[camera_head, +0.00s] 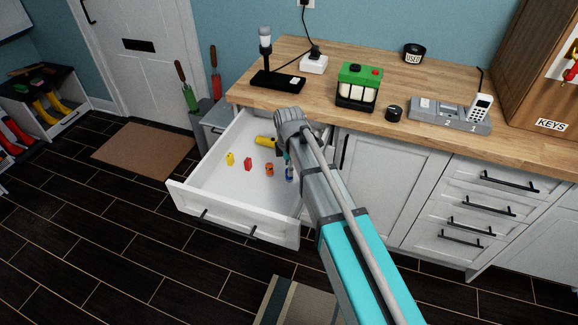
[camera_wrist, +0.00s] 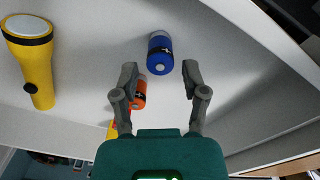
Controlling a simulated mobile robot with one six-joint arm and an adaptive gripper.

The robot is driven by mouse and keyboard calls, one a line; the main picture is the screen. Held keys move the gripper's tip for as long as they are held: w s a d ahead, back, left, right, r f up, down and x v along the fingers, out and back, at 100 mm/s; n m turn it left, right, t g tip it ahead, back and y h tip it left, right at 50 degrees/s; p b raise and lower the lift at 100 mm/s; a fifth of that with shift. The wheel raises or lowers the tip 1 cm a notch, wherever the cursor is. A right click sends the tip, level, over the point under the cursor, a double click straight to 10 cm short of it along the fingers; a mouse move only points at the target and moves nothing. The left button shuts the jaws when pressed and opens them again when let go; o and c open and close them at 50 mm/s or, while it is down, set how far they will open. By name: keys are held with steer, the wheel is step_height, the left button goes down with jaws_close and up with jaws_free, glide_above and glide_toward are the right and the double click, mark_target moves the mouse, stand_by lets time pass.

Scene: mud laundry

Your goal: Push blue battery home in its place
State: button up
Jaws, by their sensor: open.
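The blue battery (camera_wrist: 160,52) lies loose on the white floor of the open drawer (camera_head: 208,180). In the head view only a small blue piece of it (camera_head: 289,173) shows beside my arm. My gripper (camera_wrist: 159,76) is open, with its two fingertips just short of the battery, one to each side. Nothing is held between them. A green and black device with white cells in its front (camera_head: 356,93) stands on the counter. Which place belongs to the blue battery cannot be told from these frames.
A yellow flashlight (camera_wrist: 35,65) and an orange battery (camera_wrist: 139,92) lie in the drawer, with red (camera_head: 248,163) and yellow (camera_head: 230,158) items. The wooden counter (camera_head: 320,90) holds a phone base (camera_head: 436,112) and a black lamp stand (camera_head: 278,80). The drawer walls surround my gripper.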

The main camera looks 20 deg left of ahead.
steer(key=shift+f+b, duration=0.5)
steer(key=shift+f, duration=0.35)
steer(key=c, duration=0.7)
steer(key=shift+r, duration=0.15)
steer(key=shift+r+p, duration=2.9)
steer(key=shift+p, duration=0.1)
steer(key=shift+r, duration=0.1)
step_height(320, 180, up, 4)
steer(key=p, duration=0.4)
steer(key=shift+r, duration=0.1)
